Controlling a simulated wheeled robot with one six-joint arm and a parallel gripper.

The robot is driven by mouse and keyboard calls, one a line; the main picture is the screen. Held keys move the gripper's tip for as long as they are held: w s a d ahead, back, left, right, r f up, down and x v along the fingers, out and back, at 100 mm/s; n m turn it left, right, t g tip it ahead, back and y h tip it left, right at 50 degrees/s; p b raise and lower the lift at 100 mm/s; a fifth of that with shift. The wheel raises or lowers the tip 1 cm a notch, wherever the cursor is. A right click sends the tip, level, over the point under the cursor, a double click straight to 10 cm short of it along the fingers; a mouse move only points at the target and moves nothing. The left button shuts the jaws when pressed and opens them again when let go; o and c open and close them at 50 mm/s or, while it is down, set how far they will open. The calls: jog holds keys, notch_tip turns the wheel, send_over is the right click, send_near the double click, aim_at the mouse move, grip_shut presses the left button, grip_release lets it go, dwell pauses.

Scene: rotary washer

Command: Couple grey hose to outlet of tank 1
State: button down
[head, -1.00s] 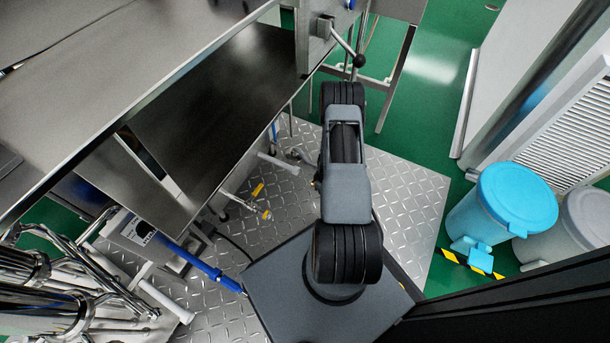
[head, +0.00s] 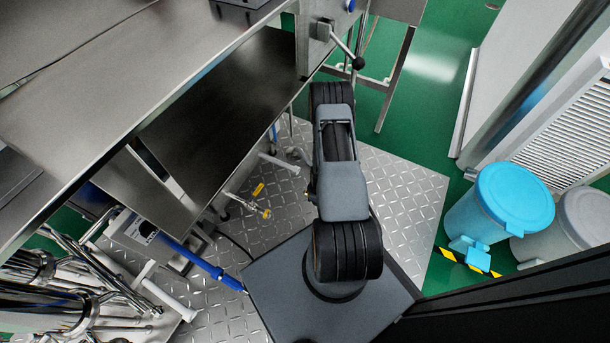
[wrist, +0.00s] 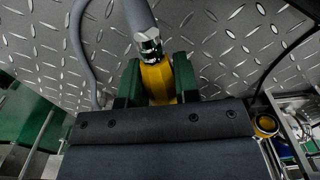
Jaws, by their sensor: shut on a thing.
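In the wrist view my gripper (wrist: 157,76) has two green fingers shut on a yellow coupling (wrist: 157,86). A metal collar joins this coupling to the end of the grey hose (wrist: 136,14). The hose runs up out of the top of the view, and a grey hose length also curves down at the left. In the head view my arm hides the gripper and the held coupling. A yellow-handled valve fitting (head: 266,212) shows low beside the steel bench. A yellow-ringed round fitting (wrist: 266,125) shows at the right in the wrist view. I cannot tell which fitting is the outlet of tank 1.
The steel bench (head: 75,95) with a dark lower shelf fills the left. A blue pipe (head: 212,270) and steel tubing (head: 60,290) crowd the lower left. A blue bin (head: 510,200) stands at the right. The checker-plate floor (head: 410,190) is clear right of my arm.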

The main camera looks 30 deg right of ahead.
jog(key=shift+a, duration=0.15)
jog(key=s+a+p, duration=0.1)
jog(key=s+a, duration=0.2)
jog(key=a, duration=0.3)
jog(key=shift+s+a, duration=0.25)
jog(key=shift+s, duration=0.1)
dwell(0.6)
jog(key=shift+s+a, duration=0.1)
jog(key=shift+a, duration=0.05)
dwell(0.3)
